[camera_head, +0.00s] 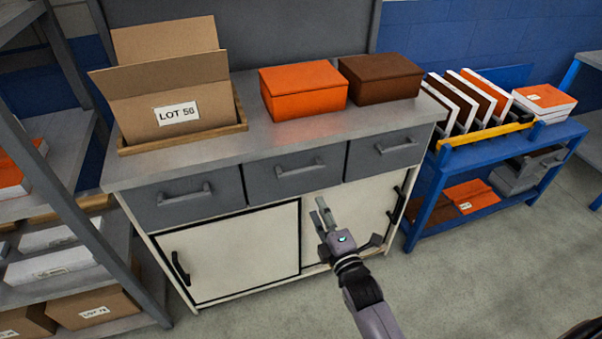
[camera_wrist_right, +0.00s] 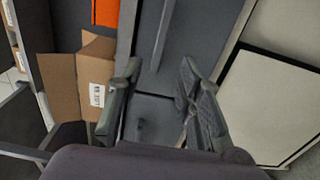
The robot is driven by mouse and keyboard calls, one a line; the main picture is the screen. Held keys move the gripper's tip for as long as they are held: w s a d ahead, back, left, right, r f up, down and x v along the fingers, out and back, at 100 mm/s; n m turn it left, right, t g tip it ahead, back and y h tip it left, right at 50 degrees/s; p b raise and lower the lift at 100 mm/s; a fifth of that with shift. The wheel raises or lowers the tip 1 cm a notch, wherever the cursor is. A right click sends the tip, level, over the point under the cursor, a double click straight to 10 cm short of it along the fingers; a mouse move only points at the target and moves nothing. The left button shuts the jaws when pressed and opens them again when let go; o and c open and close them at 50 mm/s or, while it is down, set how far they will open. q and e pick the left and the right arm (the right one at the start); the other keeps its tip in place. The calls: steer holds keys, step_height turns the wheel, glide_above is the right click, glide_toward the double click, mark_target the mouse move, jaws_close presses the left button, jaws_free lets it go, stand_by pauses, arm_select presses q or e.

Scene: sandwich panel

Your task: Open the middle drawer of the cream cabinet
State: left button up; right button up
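The cream cabinet (camera_head: 240,255) has cream doors below a row of three grey drawers. The middle drawer (camera_head: 297,186) is shut, and its grey bar handle (camera_head: 301,168) is bare. My right gripper (camera_head: 348,226) is open and empty, with its fingers spread, in front of the right cream door and a little below the middle drawer. In the right wrist view my right gripper (camera_wrist_right: 160,72) also shows open, with a grey bar handle (camera_wrist_right: 162,36) beyond the fingertips, apart from them. My left gripper is not in view.
The cabinet top (camera_head: 255,125) carries an open cardboard box (camera_head: 165,100), an orange box (camera_head: 303,90) and a brown box (camera_head: 380,77). A grey shelf rack (camera_head: 85,230) stands left and a blue cart (camera_head: 480,150) right. The floor in front is clear.

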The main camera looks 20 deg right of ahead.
mark_target(302, 174)
steer(key=w, duration=1.4)
steer(key=shift+a+f, duration=0.1)
steer(key=shift+a, duration=0.15)
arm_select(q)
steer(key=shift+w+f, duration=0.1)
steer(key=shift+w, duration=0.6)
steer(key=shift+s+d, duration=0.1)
arm_select(e)
steer(key=shift+c, duration=0.5)
jaws_close()
